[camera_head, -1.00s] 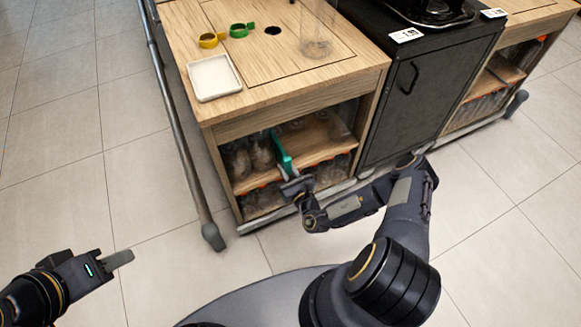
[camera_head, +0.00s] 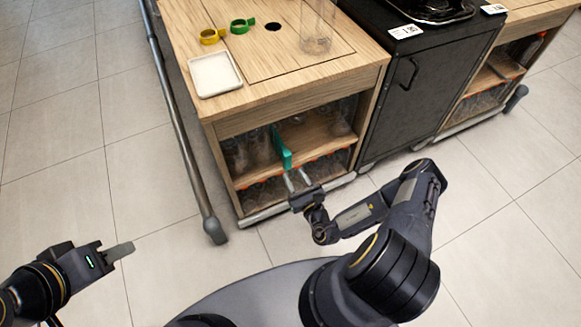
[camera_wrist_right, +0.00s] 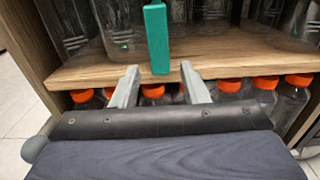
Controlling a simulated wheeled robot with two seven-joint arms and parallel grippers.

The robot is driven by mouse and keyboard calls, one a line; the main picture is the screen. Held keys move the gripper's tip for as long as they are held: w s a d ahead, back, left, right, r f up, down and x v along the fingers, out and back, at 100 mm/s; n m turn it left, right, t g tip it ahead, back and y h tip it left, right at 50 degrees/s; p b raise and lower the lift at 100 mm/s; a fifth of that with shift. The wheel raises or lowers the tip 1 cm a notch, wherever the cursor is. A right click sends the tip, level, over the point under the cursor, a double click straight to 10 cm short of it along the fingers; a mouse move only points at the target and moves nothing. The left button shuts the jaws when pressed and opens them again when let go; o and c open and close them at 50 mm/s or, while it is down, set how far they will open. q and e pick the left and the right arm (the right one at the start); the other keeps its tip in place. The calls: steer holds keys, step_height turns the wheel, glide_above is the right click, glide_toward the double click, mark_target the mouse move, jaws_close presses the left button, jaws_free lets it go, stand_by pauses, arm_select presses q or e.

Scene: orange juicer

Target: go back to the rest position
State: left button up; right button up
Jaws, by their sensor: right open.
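My right gripper (camera_head: 297,181) is open and empty in front of the cart's open shelf. In the right wrist view its two fingers (camera_wrist_right: 160,80) stand apart, with the upper shelf board (camera_wrist_right: 215,55) just beyond them. A green upright piece (camera_head: 281,150) stands at the shelf's front edge, and it also shows in the right wrist view (camera_wrist_right: 157,38), above and between the fingertips. My left gripper (camera_head: 122,252) is at the lower left over bare floor. Only one finger of it shows clearly, so its opening is unclear.
The wooden cart (camera_head: 290,85) carries a white tray (camera_head: 215,74), a yellow ring (camera_head: 212,36), a green ring (camera_head: 241,26) and a clear container (camera_head: 316,35). Orange-capped bottles (camera_wrist_right: 228,88) stand under the shelf. A metal rail (camera_head: 178,125) runs along the cart's left. The floor left of it is free.

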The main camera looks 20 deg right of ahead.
steer(key=shift+s, duration=0.9)
